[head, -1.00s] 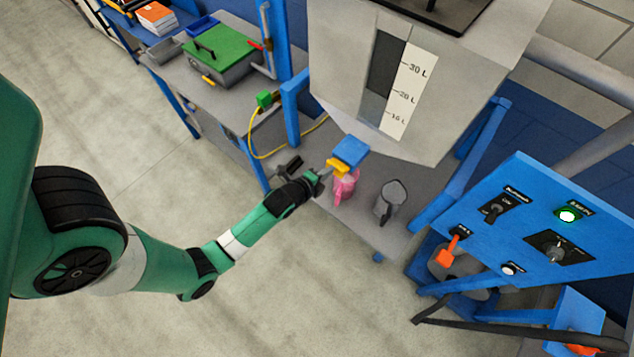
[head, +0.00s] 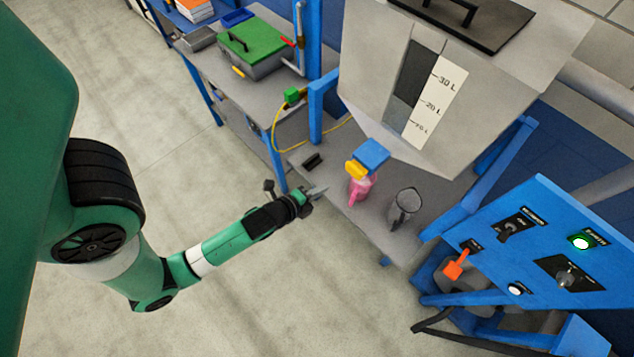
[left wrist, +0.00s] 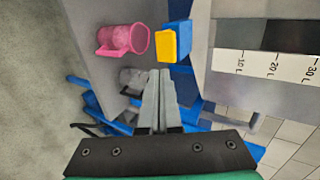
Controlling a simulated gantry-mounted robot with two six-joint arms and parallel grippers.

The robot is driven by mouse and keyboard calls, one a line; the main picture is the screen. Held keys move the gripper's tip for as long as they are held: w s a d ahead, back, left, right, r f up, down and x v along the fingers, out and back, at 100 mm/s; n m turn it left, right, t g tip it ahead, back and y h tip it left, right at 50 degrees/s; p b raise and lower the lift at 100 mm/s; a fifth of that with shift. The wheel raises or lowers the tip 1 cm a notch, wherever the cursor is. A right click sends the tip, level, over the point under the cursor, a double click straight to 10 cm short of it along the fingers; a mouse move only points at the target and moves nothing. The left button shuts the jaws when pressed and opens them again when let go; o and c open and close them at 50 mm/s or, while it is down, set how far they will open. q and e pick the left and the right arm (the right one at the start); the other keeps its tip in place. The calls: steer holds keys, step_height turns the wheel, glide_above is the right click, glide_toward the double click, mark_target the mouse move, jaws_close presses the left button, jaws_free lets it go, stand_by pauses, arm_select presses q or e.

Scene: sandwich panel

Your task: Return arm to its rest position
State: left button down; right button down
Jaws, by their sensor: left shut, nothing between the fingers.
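My left gripper (head: 318,192) is shut and empty. It hangs just off the front edge of the grey bench (head: 335,190), left of the pink jug. In the left wrist view its closed fingers (left wrist: 158,85) point toward the bench. The pink jug (head: 359,190) stands upright on the bench under the blue and yellow outlet (head: 368,158) of the hopper, apart from the fingers. It also shows in the left wrist view (left wrist: 122,39). My right gripper is in neither view.
A grey jug (head: 404,207) stands right of the pink one. The hopper (head: 375,90) with a litre scale rises behind. A blue control panel (head: 545,245) with a lit green button is at right. A side table (head: 225,85) holds a green-lidded box. Open floor (head: 270,300) lies in front.

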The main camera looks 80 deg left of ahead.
arm_select(q)
steer(key=shift+v, duration=0.8)
